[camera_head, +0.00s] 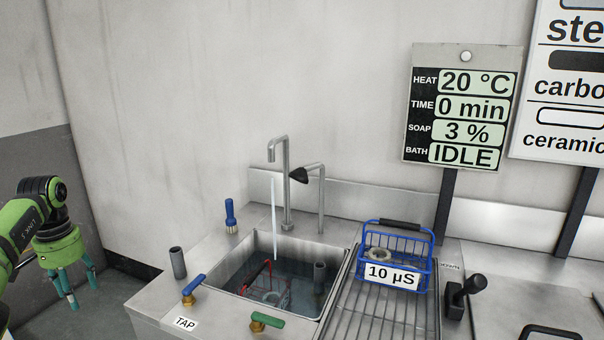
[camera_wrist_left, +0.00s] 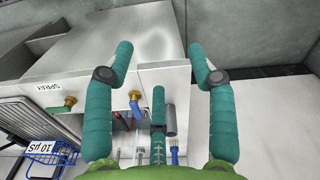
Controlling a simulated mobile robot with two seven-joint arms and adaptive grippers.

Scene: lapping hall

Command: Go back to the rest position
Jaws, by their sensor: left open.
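My left gripper (camera_head: 76,284) is at the left edge of the head view, on a green arm, left of the sink unit and apart from it. Its teal fingers hang down, open and empty. In the left wrist view the gripper (camera_wrist_left: 165,60) shows its fingers spread wide, with nothing between their tips but the unit's side and grey floor beyond. My right gripper is not in view.
The sink (camera_head: 240,262) holds water, a red-handled basket (camera_head: 268,290) and a grey cylinder. A blue basket (camera_head: 372,250) labelled 10 µS stands on the drainer (camera_head: 385,315). A blue brush (camera_head: 230,215) and grey tube (camera_head: 178,262) stand on the rim. The bath display (camera_head: 466,110) reads IDLE.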

